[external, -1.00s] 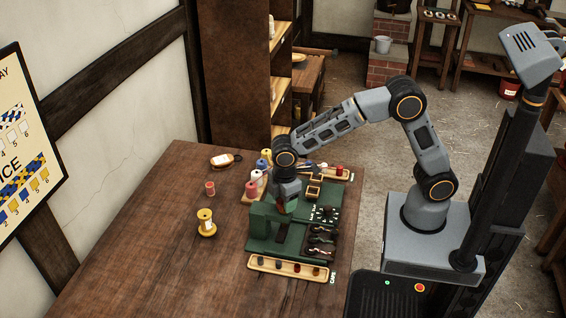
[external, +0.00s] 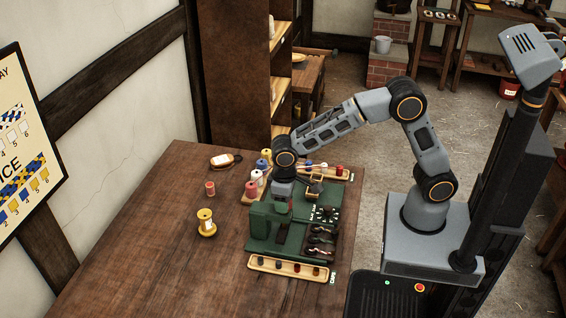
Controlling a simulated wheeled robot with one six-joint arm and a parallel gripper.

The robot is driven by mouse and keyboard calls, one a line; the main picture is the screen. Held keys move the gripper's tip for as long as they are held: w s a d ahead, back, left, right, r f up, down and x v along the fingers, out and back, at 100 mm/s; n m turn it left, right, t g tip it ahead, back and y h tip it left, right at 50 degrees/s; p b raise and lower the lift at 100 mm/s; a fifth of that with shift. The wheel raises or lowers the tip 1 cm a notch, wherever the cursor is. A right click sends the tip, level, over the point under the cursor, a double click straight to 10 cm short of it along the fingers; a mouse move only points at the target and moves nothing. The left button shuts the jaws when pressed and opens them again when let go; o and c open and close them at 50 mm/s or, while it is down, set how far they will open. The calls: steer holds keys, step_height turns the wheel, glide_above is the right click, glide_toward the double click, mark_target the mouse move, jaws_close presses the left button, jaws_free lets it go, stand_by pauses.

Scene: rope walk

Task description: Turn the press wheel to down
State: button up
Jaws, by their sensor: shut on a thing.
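The green press (external: 262,222) stands on a green base board (external: 289,251) on the wooden bench. My gripper (external: 281,208) points down at the press, at its top right. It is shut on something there. The press wheel is hidden by the gripper and too small to make out, so I cannot tell its setting or whether it is what I hold. A small brown, gold-edged part (external: 315,188) sits on the board just right of the gripper.
Several thread spools (external: 252,188) stand left of the gripper. A wooden tray with caps (external: 290,267) lies in front, a dark tray of tools (external: 321,241) at right. The bench's left front is clear.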

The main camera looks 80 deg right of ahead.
steer(key=shift+m, duration=0.9)
steer(key=o, duration=0.9)
step_height(320, 180, up, 14)
steer(key=shift+f, duration=0.1)
stand_by(0.4)
